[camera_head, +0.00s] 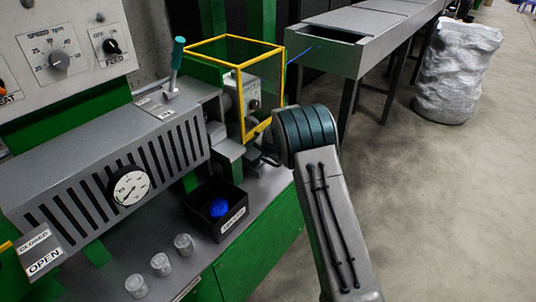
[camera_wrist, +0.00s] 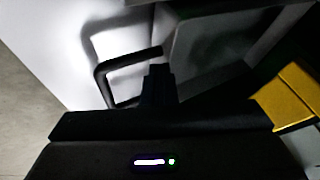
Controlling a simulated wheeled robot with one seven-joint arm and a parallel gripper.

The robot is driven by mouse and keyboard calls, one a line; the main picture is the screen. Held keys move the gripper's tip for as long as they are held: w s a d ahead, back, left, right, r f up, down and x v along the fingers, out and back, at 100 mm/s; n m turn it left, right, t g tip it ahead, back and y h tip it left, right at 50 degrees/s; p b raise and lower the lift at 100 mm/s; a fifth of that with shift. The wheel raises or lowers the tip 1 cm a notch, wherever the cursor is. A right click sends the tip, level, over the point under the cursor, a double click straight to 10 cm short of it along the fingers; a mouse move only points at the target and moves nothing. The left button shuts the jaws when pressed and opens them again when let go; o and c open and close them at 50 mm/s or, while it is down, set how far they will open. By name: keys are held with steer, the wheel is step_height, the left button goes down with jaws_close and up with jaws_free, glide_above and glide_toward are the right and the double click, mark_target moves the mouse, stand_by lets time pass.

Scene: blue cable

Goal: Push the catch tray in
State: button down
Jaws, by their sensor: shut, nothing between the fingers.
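In the wrist view, a black bar handle (camera_wrist: 103,80) stands out from a pale panel (camera_wrist: 75,45). It looks like the catch tray's handle, but I cannot tell for sure. My gripper (camera_wrist: 158,72) has its fingers together and empty, just beside the handle's open bend; I cannot tell whether they touch it. In the head view, my wrist covers most of the gripper, beside the machine's right end below the yellow guard frame (camera_head: 238,66). The tray itself is mostly hidden there, so how far out it sits cannot be told.
A black labelled bin (camera_head: 232,222) with a blue piece (camera_head: 219,207) inside stands on the machine ledge. Several clear cups (camera_head: 160,263) stand in front. A teal-handled lever (camera_head: 177,53) rises behind. A grey trough (camera_head: 350,55) extends at the back right.

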steer(key=shift+w+a, duration=0.15)
steer(key=shift+a, duration=0.05)
steer(key=shift+a+r, duration=0.1)
steer(key=shift+a, duration=0.05)
